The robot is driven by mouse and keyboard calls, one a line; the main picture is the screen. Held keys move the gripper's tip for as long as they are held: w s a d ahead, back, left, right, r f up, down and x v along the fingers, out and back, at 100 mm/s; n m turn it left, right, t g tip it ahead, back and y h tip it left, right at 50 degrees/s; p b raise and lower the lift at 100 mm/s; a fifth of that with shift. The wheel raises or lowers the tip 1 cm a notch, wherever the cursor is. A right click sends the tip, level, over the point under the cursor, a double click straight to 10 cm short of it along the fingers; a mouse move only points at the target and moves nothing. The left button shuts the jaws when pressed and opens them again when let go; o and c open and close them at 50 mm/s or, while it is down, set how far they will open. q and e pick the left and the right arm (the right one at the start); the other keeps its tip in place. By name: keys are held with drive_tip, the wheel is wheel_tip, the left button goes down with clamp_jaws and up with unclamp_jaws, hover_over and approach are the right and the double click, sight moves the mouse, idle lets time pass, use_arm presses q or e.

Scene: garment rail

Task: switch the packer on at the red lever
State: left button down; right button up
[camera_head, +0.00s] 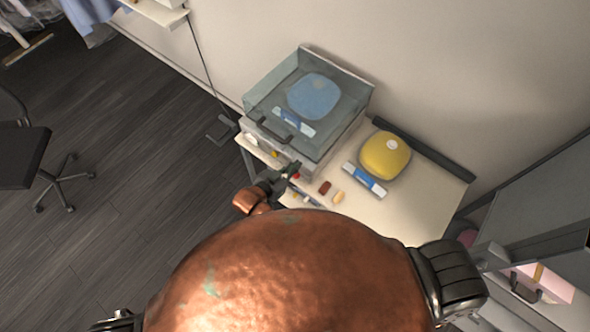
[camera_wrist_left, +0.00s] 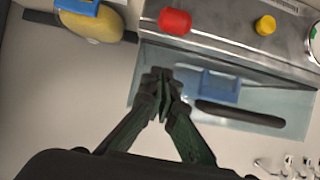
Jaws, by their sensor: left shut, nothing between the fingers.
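The packer (camera_head: 285,153) is a grey metal box with a clear bluish lid (camera_head: 335,98) and stands at the back left of the table. In the left wrist view, the red lever (camera_wrist_left: 174,21) shows as a short red knob on the metal front panel (camera_wrist_left: 215,30). My left gripper (camera_head: 291,170) is at the packer's front. In the head view the gripper partly covers the panel. My right gripper is out of view.
A yellow button (camera_wrist_left: 265,25) and a round gauge (camera_wrist_left: 316,42) sit along the panel. The lid has a dark handle (camera_wrist_left: 240,114). A yellow rounded object (camera_head: 385,157), a blue-white packet (camera_head: 364,180) and small blocks lie on the table (camera_head: 425,205).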

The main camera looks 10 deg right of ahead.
sight(298, 176)
use_arm(q)
wheel_tip(298, 176, down, 4)
drive_tip(key=shift+r+p, duration=0.1)
drive_tip(key=shift+p, duration=0.85)
drive_tip(key=shift+f, duration=0.2)
